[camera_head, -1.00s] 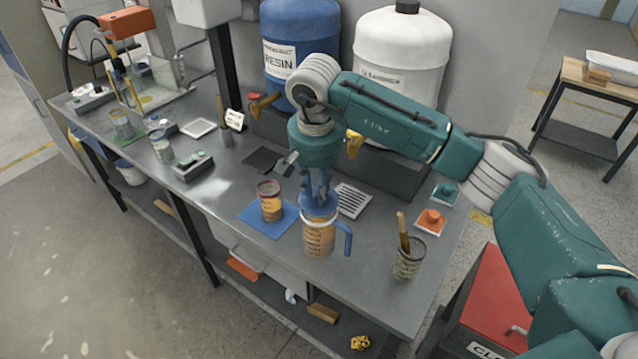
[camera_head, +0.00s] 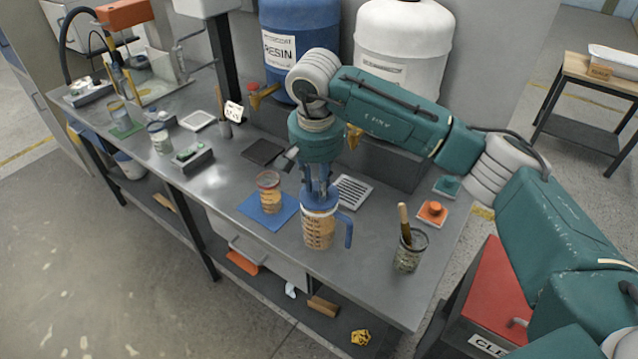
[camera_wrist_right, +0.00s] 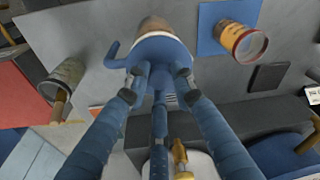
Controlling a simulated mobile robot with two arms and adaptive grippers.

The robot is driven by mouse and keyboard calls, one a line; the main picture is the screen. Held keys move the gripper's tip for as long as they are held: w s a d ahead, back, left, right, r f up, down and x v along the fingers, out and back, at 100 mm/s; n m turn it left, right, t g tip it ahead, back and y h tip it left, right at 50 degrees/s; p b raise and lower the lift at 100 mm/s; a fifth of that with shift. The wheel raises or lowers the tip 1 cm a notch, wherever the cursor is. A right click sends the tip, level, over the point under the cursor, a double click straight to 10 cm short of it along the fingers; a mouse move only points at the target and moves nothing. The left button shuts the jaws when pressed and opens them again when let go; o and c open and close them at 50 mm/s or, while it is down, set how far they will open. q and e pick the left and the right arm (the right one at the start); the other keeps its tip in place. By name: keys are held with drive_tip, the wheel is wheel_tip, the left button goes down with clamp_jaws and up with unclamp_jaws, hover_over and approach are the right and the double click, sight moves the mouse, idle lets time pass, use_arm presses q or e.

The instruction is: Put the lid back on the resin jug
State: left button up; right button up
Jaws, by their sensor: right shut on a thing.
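The resin jug (camera_head: 318,234) stands upright near the front edge of the bench, with amber contents, dark markings and a blue handle (camera_head: 347,232) on its right. The blue lid (camera_head: 322,207) is at the jug's mouth and looks level; I cannot tell whether it is fully seated. My right gripper (camera_head: 318,190) points straight down and is shut on the lid's top. In the right wrist view the lid (camera_wrist_right: 150,52) hides most of the jug (camera_wrist_right: 158,24), and the fingers (camera_wrist_right: 160,78) close over its middle. My left gripper is not in view.
An amber-filled cup (camera_head: 268,192) stands on a blue mat (camera_head: 284,215) just left of the jug. A container with a brush (camera_head: 409,252) stands to the right. A slotted tray (camera_head: 352,190) lies behind. Large resin and white drums (camera_head: 400,45) stand at the back.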

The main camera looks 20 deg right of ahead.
drive_tip(key=shift+f+b, duration=0.2)
drive_tip(key=shift+b, duration=0.65)
clamp_jaws()
idle(1.3)
idle(0.4)
drive_tip(key=o, duration=1.6)
unclamp_jaws()
drive_tip(key=shift+r, duration=0.1)
drive_tip(key=shift+r+p, duration=1.8)
drive_tip(key=shift+r, duration=1.65)
clamp_jaws()
